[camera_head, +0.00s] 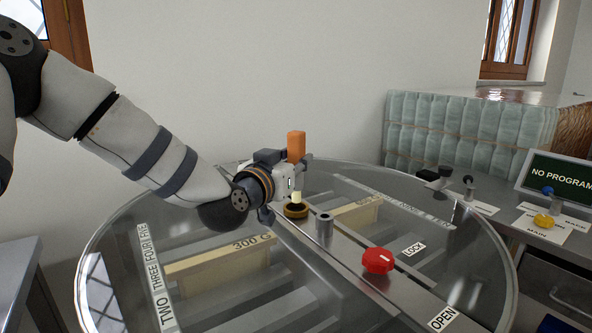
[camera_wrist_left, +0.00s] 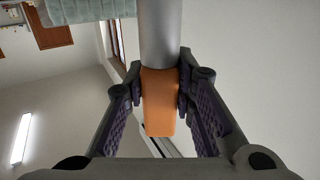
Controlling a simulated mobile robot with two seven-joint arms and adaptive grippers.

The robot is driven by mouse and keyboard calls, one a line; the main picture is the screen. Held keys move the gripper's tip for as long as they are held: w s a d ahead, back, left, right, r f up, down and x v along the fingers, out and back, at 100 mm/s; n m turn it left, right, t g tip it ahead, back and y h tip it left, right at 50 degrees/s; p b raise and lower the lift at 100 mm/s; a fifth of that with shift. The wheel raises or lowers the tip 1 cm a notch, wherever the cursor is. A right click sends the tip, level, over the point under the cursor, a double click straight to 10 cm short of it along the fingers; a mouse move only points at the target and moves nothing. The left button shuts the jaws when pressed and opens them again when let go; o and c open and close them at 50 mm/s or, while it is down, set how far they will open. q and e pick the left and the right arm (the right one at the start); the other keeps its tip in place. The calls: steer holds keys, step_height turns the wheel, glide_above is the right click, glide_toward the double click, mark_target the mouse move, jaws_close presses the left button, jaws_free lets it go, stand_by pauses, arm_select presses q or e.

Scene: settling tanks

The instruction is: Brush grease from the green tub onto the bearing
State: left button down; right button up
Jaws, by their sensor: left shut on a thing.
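My left gripper (camera_head: 296,162) is shut on a brush (camera_head: 296,144) with an orange handle, held upright above the round glass-topped tank. The handle also shows between the fingers in the left wrist view (camera_wrist_left: 160,105), with a grey cylindrical part beyond it. Pale bristles (camera_head: 296,196) show below the gripper. They overlap a yellow-brown ring with a dark middle (camera_head: 296,211), which looks like the bearing; I cannot tell whether they touch it. I make out no green tub. My right gripper is not in view.
A grey post (camera_head: 324,230) and a red knob (camera_head: 378,261) stand on the metal bar across the glass top (camera_head: 340,180). Labels read LOCK and OPEN. At the right, a bench carries a yellow knob (camera_head: 543,220) and a dark green screen (camera_head: 562,172) reading NO PROGRAM.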

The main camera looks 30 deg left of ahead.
mark_target(295, 132)
arm_select(q)
steer(key=shift+r, duration=3.35)
steer(key=shift+f, duration=0.1)
